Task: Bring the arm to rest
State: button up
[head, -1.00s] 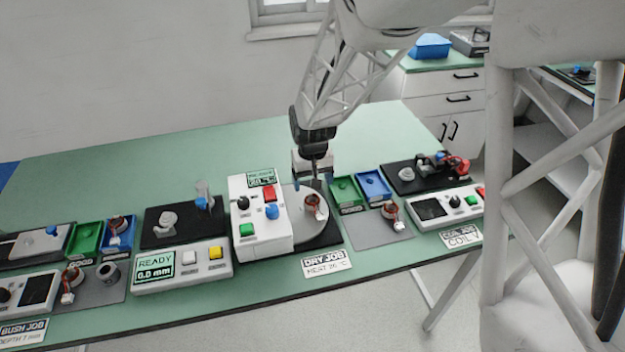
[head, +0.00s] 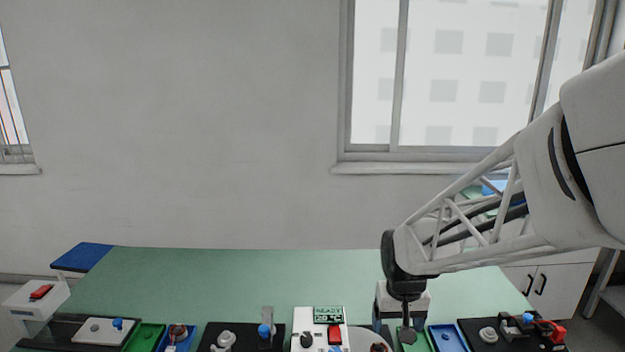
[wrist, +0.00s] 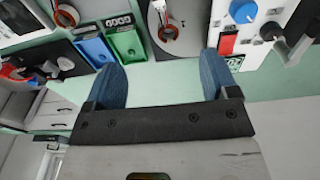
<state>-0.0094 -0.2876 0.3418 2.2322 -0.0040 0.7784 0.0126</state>
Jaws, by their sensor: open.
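My gripper (head: 407,328) hangs from the black wrist at the end of my white lattice arm, at the right of the head view. It points down near the green tray of the dryer job. In the wrist view, the two blue fingers of my gripper (wrist: 160,78) stand wide apart with nothing between them. Bare green bench top shows behind them. A grey plate carrying a copper-wound stator (wrist: 166,30) lies beyond the fingertips. The head view cuts off the lower part of the bench.
The white dryer box (wrist: 262,25) with blue knob and red button lies close to one finger. Green tray (wrist: 125,42) and blue tray (wrist: 92,46) lie near the other. In the head view, the rear bench top (head: 230,275) is clear. A window (head: 450,80) is behind.

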jog(key=s+r+t, duration=0.1)
jog(key=s+r, duration=0.4)
jog(key=s, duration=0.4)
jog(key=s+r, duration=0.5)
jog(key=s, duration=0.5)
jog(key=shift+s+d+r+t, duration=0.15)
jog(key=shift+d+r+t, duration=0.1)
jog(key=shift+d+t, duration=0.15)
dwell(0.6)
